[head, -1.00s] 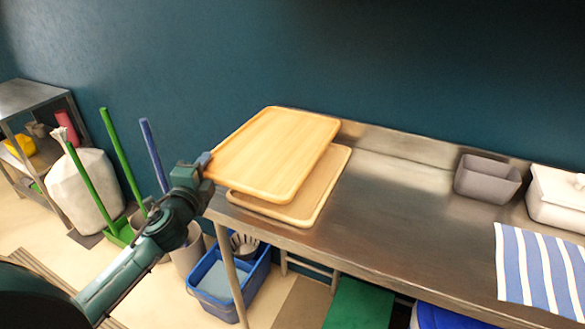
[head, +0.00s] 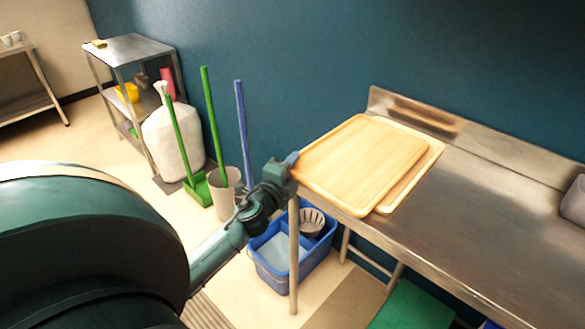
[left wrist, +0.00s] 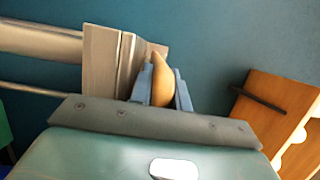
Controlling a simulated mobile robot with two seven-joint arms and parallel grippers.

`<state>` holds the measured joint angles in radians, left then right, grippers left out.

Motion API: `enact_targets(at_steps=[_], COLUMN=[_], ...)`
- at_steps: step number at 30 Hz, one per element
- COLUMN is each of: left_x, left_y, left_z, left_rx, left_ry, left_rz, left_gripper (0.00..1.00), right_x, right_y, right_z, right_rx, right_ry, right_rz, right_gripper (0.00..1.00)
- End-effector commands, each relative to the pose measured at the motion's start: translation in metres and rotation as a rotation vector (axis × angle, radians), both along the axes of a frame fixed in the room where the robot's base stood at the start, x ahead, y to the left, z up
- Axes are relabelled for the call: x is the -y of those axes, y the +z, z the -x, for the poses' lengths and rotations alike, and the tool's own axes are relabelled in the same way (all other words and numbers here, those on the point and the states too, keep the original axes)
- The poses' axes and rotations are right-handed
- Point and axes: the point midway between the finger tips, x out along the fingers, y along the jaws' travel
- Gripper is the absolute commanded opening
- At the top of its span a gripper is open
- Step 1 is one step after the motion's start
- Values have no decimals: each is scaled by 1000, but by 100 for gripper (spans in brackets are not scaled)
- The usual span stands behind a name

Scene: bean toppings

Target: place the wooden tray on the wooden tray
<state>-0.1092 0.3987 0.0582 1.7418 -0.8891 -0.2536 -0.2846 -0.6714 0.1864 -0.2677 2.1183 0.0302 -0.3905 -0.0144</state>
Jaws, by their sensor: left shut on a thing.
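Two light wooden trays overlap at the left end of the steel table. The upper tray (head: 360,160) lies over the lower tray (head: 416,174), offset to the left, so only the lower tray's right and far edges show. I cannot tell whether the two touch. My left gripper (head: 292,161) is shut on the upper tray's left edge. In the left wrist view the gripper's fingers (left wrist: 162,88) pinch a tan rim piece of the upper tray (left wrist: 162,82). My right gripper is not in view.
The steel table (head: 450,215) is clear right of the trays, with a raised back edge by the wall. A grey container (head: 575,200) shows at the right edge. A blue bucket (head: 290,265), green broom (head: 212,120) and white sack (head: 172,140) stand on the floor left.

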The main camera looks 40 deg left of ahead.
Motion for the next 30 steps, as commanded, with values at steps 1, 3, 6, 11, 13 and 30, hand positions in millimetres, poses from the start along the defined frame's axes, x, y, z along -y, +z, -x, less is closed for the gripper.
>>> enact_targets(at_steps=[1, 3, 6, 11, 13, 30], left_x=[0, 0, 0, 0, 0, 13], left_y=[1, 2, 2, -1, -1, -3], left_z=[-1, -1, -1, 0, 0, 51], left_rx=[6, 6, 6, 1, 1, -2], left_ry=[0, -1, -1, 0, 0, -1], left_rz=[3, 2, 2, -1, -1, 3], left_gripper=[0, 0, 0, 24, 27, 27], right_x=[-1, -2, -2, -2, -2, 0], right_y=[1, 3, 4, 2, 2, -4], right_z=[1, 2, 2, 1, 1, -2], right_rx=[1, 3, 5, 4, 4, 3], right_ry=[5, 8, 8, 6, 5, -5], right_rz=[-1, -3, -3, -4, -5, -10], right_gripper=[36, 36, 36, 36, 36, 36])
